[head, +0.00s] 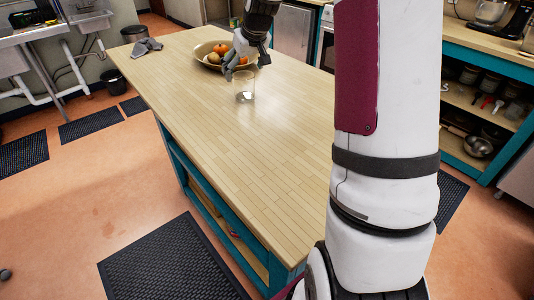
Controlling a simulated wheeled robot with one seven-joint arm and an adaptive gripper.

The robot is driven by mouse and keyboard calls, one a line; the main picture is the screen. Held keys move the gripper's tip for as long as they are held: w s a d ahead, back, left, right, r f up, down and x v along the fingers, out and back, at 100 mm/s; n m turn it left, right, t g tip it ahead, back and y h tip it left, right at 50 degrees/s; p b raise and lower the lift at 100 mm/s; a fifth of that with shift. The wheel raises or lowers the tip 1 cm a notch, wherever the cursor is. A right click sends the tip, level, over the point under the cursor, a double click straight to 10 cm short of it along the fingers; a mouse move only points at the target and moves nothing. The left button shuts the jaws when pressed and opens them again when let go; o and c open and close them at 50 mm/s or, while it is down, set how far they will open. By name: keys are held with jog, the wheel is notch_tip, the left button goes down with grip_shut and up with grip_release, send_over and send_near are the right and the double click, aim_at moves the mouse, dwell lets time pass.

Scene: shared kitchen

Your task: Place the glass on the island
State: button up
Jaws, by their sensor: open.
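A clear glass (245,88) stands upright on the wooden top of the island (215,125), towards its far half. My gripper (246,70) is open and hangs just above and around the rim of the glass. I cannot tell from this view whether the fingers touch the glass. My arm fills the right side of the head view and hides part of the island's right side.
A bowl of fruit (203,62) stands just behind my gripper. The near part of the island top is clear. Shelves (480,110) stand at the right, a sink (40,30) at the far left.

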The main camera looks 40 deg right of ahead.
jog(key=s+a+r+n+g, duration=0.1)
jog(key=s+a+r, duration=0.3)
jog(key=s+a, duration=0.45)
jog(key=s+a+r, duration=0.4)
jog(key=s+a, duration=0.3)
jog(key=s, duration=0.2)
jog(key=s+a+f+g, duration=0.1)
jog(key=s+a+f, duration=0.1)
jog(key=s, duration=0.9)
jog(key=s+a+f+g+y, duration=0.1)
jog(key=s+a, duration=0.3)
jog(key=s, duration=0.7)
jog(key=shift+s+a+f, duration=0.4)
jog(key=shift+f, duration=0.05)
